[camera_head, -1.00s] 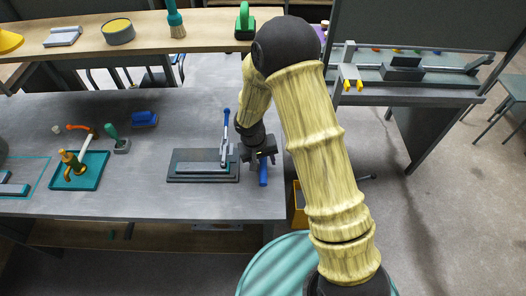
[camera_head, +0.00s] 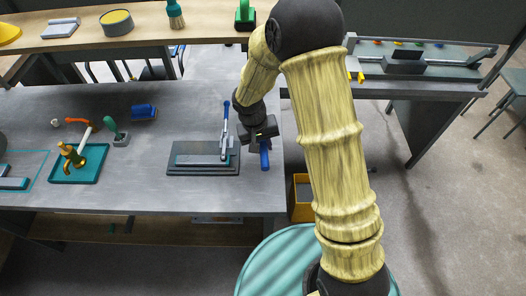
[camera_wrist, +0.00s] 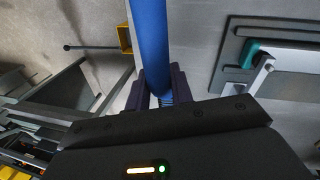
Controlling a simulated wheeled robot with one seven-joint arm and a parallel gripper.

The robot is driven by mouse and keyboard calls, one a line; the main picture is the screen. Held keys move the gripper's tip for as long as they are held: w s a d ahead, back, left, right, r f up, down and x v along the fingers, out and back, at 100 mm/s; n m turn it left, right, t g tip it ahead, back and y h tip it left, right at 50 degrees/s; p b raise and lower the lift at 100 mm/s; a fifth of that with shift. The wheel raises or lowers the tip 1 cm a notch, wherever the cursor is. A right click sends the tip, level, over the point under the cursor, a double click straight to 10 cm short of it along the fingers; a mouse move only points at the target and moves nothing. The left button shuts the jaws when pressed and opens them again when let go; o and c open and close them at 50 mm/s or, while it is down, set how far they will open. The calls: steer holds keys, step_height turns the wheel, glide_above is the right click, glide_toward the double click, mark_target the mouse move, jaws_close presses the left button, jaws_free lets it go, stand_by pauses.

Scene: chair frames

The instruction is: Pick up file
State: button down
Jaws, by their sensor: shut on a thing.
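The file (camera_head: 264,158) shows as a blue handle hanging just below my gripper (camera_head: 260,138), near the right end of the grey workbench. In the wrist view the blue handle (camera_wrist: 150,45) runs from the top edge down between the two dark fingers of my gripper (camera_wrist: 158,88). The fingers are shut on it.
A dark plate (camera_head: 205,158) with a blue lever (camera_head: 226,117) stands just left of my gripper. A teal tray (camera_head: 78,165) and a blue brush (camera_head: 144,112) lie farther left. A shelf (camera_head: 145,40) runs behind. A yellow bin (camera_head: 301,198) is right of the bench.

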step_height(320, 180, up, 5)
stand_by(0.6)
